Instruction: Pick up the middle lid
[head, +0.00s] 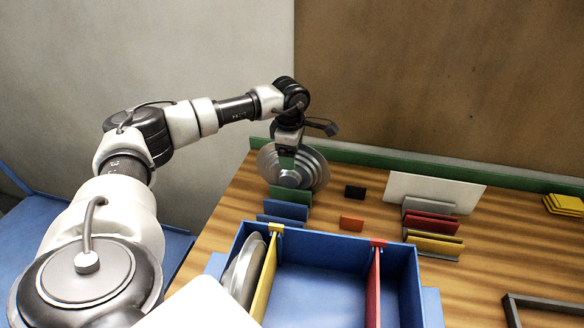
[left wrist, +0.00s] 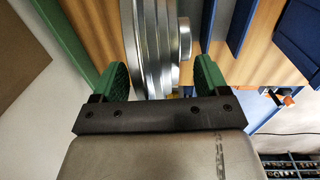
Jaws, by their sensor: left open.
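A round silver metal lid (head: 312,170) with stepped rings and a knob stands on edge at the back left of the wooden table, behind green and blue upright slats. My left gripper (head: 287,160) is at the lid's upper part, pointing down. In the left wrist view the lid (left wrist: 146,45) appears edge-on between the two green finger pads of the open gripper (left wrist: 158,78). A gap shows at the right finger; contact on the left is unclear. A second silver lid (head: 243,272) leans in the left compartment of the blue box. My right gripper is out of view.
The blue box (head: 322,248) has yellow (head: 265,275) and red (head: 374,285) dividers; its middle compartment looks empty. A rack with grey, red and yellow slats (head: 432,228) and a white panel (head: 425,190) stand right. A green rail (head: 400,161) runs along the back.

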